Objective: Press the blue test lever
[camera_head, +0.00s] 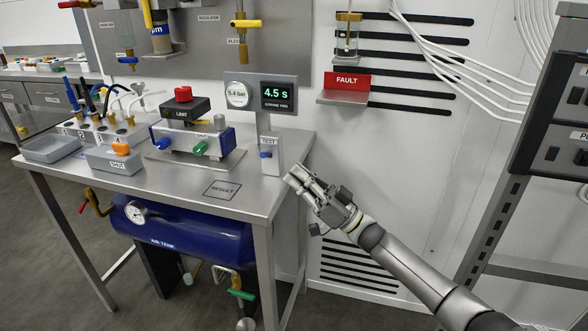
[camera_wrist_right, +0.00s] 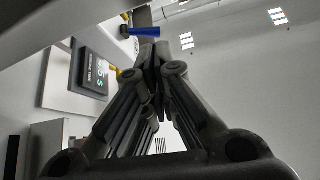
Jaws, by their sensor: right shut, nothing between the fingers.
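The blue test lever (camera_head: 266,155) sticks out of the front of a small grey box labelled TEST (camera_head: 270,148), at the right end of the steel table. My right gripper (camera_head: 293,175) is shut and empty. It is at the table's right edge, to the right of the lever and a little lower in the head view, apart from it. In the right wrist view a blue lever (camera_wrist_right: 145,31) shows just beyond the shut fingertips (camera_wrist_right: 154,50); I cannot tell the exact gap. My left gripper is not in view.
A gauge and timer panel (camera_head: 261,93) reading 4.5 s stands above the test box. The valve unit (camera_head: 190,148) with blue and green knobs stands to the left. A RESULT plate (camera_head: 222,189) marks the bare front tabletop.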

